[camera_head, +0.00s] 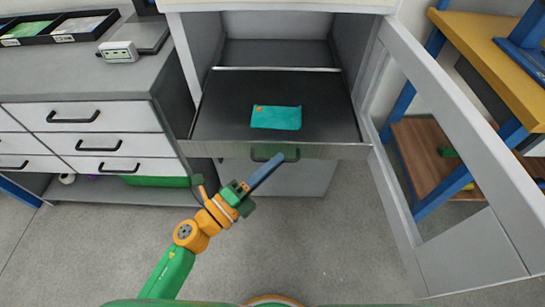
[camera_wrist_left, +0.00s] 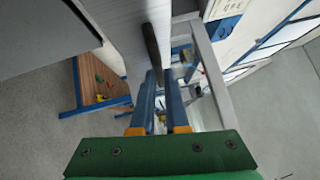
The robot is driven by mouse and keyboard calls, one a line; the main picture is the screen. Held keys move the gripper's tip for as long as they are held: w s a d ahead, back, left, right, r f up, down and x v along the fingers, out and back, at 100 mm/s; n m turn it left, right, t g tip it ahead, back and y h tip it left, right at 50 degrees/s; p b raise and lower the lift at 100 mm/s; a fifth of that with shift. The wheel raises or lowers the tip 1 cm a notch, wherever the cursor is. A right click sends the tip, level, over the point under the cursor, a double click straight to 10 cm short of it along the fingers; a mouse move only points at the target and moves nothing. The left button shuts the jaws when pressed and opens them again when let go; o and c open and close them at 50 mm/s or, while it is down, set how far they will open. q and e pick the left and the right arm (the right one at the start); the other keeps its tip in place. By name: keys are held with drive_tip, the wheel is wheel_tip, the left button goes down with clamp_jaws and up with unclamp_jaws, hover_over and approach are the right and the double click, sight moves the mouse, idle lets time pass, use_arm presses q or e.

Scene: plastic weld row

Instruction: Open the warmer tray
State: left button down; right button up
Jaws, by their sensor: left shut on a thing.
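The warmer tray (camera_head: 225,125) is a dark, flat drawer pulled out of the white warmer cabinet (camera_head: 185,45). A teal packet (camera_head: 276,117) lies on it. My left gripper (camera_head: 277,160), with blue fingers, reaches up from below to the tray's dark handle (camera_head: 290,154) on the front edge. In the left wrist view the fingers (camera_wrist_left: 160,80) are shut on the dark bar handle (camera_wrist_left: 152,50). The fingers partly cover the handle in the head view. My right gripper is in neither view.
The warmer's framed door (camera_head: 450,130) stands swung open at the right of the tray. A grey counter with white drawers (camera_head: 95,117) stands at the left. A yellow-topped bench (camera_head: 490,50) with blue legs is behind the door. The floor in front is clear.

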use_arm(q)
drive_tip(key=shift+s, duration=0.7)
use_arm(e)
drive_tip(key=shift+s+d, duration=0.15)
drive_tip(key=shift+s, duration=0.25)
use_arm(q)
drive_tip(key=c, duration=0.9)
unclamp_jaws()
drive_tip(key=b+v, duration=0.1)
drive_tip(key=v, duration=0.6)
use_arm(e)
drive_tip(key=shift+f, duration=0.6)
